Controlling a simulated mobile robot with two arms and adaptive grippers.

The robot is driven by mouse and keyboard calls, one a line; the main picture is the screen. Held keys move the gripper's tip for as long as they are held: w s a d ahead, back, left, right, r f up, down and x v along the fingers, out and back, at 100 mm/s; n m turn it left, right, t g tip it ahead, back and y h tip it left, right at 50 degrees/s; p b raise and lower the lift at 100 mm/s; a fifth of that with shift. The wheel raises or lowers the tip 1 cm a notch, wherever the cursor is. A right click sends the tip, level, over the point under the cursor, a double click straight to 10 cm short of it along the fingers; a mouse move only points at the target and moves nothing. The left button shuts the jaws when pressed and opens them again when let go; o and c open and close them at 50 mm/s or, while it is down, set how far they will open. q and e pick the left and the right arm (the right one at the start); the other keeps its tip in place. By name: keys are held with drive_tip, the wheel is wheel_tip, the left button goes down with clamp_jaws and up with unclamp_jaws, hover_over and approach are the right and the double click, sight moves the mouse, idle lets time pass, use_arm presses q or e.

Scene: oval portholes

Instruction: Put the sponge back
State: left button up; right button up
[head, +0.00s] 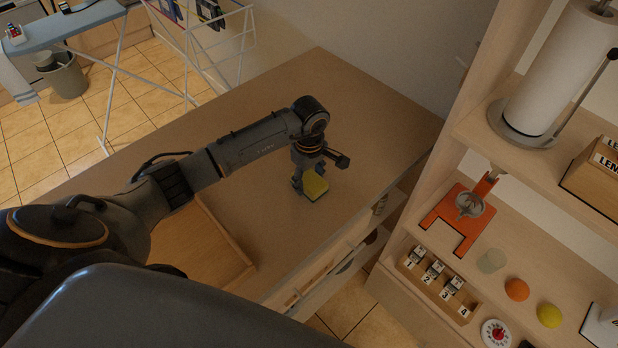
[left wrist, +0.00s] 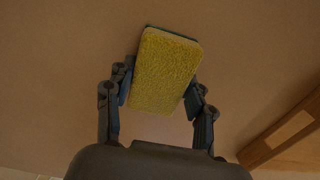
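The sponge (head: 315,186) is a yellow block with a dark green side. It is at my left gripper (head: 309,184), over the wooden counter (head: 370,120). In the left wrist view the sponge (left wrist: 165,70) lies slanted between the two fingers of the left gripper (left wrist: 160,92), its yellow face toward the camera. The finger pads seem to meet its two long sides. I cannot tell whether its underside touches the counter. My right gripper is not in view.
A shallow wooden tray (head: 240,258) is on the counter at the left. Openings (head: 345,262) show in the counter's front. A shelf unit at the right holds a paper towel roll (head: 560,65), an orange stand (head: 437,222), numbered blocks (head: 440,285) and fruit. Bare counter surrounds the gripper.

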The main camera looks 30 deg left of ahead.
sight(309, 179)
use_arm(q)
drive_tip(key=o, duration=0.4)
drive_tip(key=shift+o, duration=0.2)
drive_tip(key=shift+r+p, duration=0.25)
drive_tip(key=shift+p, duration=0.05)
drive_tip(key=shift+w+r, duration=0.1)
drive_tip(key=shift+r, duration=0.15)
wheel_tip(309, 179, up, 11)
drive_tip(key=b, duration=0.3)
drive_tip(key=shift+r, duration=0.2)
drive_tip(key=shift+f, duration=0.1)
